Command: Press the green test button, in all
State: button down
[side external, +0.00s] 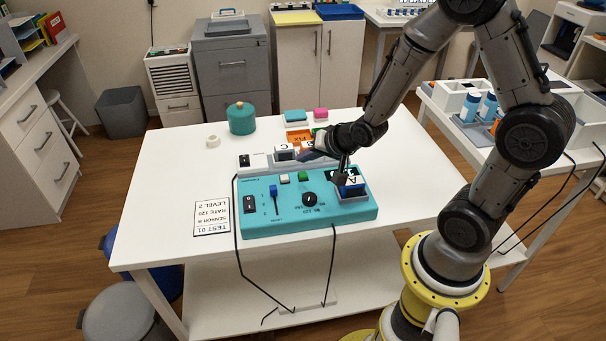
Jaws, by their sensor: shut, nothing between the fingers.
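A teal control box (300,226) sits on the white table. On its top, a small green button (304,176) stands at the back, right of a white button (284,179). A blue slider (273,190), a black rocker switch (250,204) and a black round knob (309,198) are also on the box. My gripper (339,181) is shut and empty, pointing down over the right part of the box.
A white device (253,162) with a block marked C (284,154) stands behind the box. An orange tray (299,138), a teal pot (241,118) and a white ring (212,141) lie farther back. A printed card (211,215) lies left. The table's left side is mostly clear.

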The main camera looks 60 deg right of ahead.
aim_at(306, 181)
jog(key=shift+f, duration=1.3)
dwell(1.1)
jog(key=shift+f, duration=0.4)
jog(key=shift+f, duration=0.5)
dwell(0.6)
jog(key=shift+r, duration=0.9)
jog(key=shift+r, duration=2.55)
